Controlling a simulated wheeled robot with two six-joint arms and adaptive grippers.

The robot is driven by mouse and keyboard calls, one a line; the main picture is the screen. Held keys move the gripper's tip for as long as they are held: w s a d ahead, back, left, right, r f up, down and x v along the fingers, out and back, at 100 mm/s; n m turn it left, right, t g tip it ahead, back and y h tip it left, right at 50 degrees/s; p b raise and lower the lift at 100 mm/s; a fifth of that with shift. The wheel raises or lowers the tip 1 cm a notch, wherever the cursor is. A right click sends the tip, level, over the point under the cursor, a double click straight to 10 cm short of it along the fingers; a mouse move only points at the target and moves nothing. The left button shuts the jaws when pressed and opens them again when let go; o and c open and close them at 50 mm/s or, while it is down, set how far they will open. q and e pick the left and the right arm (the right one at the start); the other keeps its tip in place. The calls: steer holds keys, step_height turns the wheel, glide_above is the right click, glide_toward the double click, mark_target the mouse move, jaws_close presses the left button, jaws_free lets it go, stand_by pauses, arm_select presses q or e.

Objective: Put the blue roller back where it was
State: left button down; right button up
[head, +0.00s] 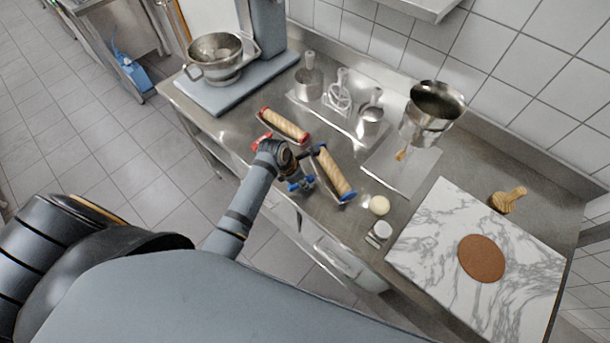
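The blue roller (334,173) has a pale textured barrel with blue end parts. It is on or just above the steel counter; I cannot tell which. A blue part (301,185), seemingly its handle, shows at its left. My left gripper (303,170) is at this handle side, with dark fingers close to the roller. The fingers and handle overlap, so I cannot see whether they are closed on it. The similar red roller (285,125) lies behind and to the left, its red handle (262,142) beside my wrist. My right gripper is not in view.
A mixer with a steel bowl (217,57) stands at the back left. Metal tools stand on a tray (350,122) behind the rollers. A steel pot (433,108), a pale ball (379,205), a small jar (379,234) and a marble board (420,250) are to the right.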

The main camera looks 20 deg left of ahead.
arm_select(q)
steer(key=shift+s+d+f, duration=0.1)
steer(key=shift+s, duration=0.25)
steer(key=shift+s+d, duration=0.15)
steer(key=shift+s, duration=0.15)
steer(key=shift+s+d, duration=0.1)
steer(key=shift+s, duration=0.1)
steer(key=c, duration=1.4)
jaws_free()
steer(key=o, duration=0.3)
steer(key=shift+w+f, duration=0.1)
steer(key=shift+w, duration=0.05)
steer(key=shift+r, duration=0.2)
steer(key=b+v, duration=0.1)
steer(key=v, duration=1.1)
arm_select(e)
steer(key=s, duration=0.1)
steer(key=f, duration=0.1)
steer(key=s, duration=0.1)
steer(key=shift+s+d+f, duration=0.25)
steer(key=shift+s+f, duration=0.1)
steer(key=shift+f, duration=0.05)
arm_select(q)
steer(key=shift+r, duration=0.15)
